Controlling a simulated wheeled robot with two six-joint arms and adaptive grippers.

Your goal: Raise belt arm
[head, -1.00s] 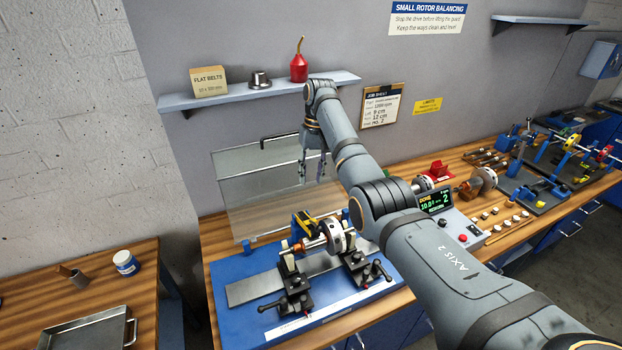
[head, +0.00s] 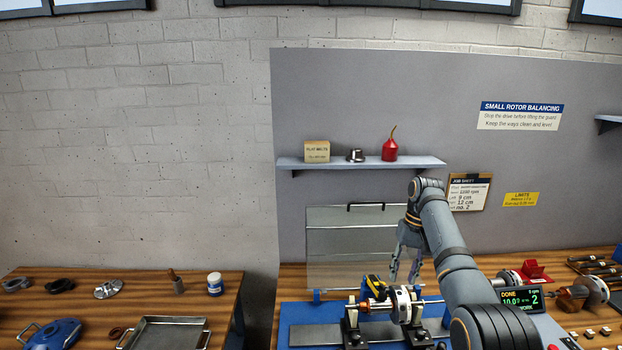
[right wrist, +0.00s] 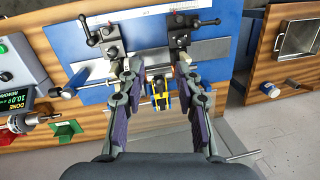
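The balancing machine stands on a blue base (head: 296,318) on the bench. A yellow and black part (head: 376,281), which may be the belt arm, sits behind the rotor (head: 402,303); its exact position is hard to tell. It also shows in the right wrist view (right wrist: 161,96), between my fingers as seen from above. My right gripper (head: 404,268) is open and empty, hanging above and behind the rotor, in front of the clear guard panel (head: 340,240). In the right wrist view the same gripper (right wrist: 158,72) has its fingers wide apart. My left gripper is out of view.
The guard panel stands upright behind the machine. A display box (head: 521,297) reading DONE stands to the right. A shelf (head: 300,162) with a red oil can (head: 390,148) hangs above. A side table with a metal tray (head: 168,333) is at left.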

